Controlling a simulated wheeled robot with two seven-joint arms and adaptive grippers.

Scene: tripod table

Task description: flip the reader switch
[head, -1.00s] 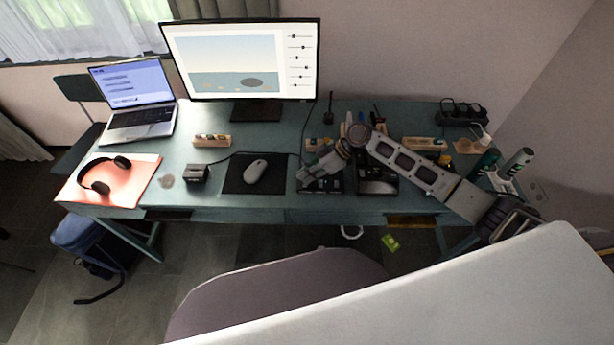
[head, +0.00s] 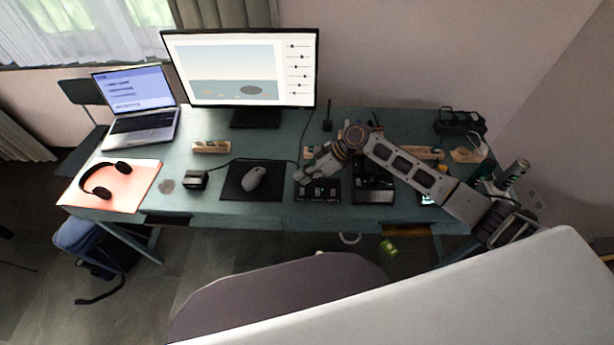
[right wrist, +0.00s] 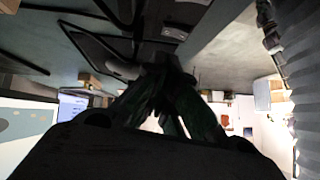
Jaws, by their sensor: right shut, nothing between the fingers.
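My right gripper (head: 304,177) is shut and empty. It hangs over the left back edge of a black box (head: 319,194) with a row of small controls on top, near the front of the green desk. I cannot tell whether its fingertips touch the box. A small black box with a cable (head: 194,180) stands left of the mouse pad. I cannot tell which box is the reader, nor make out the switch's position. In the right wrist view the dark fingers (right wrist: 165,100) come together, with dim desk items beyond. My left gripper is not in view.
A mouse (head: 254,178) lies on a black pad just left of my gripper. Another black device (head: 374,190) stands to its right under my arm. The monitor (head: 245,68), laptop (head: 140,121) and headphones (head: 103,179) are farther left. A chair back (head: 270,300) stands in front.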

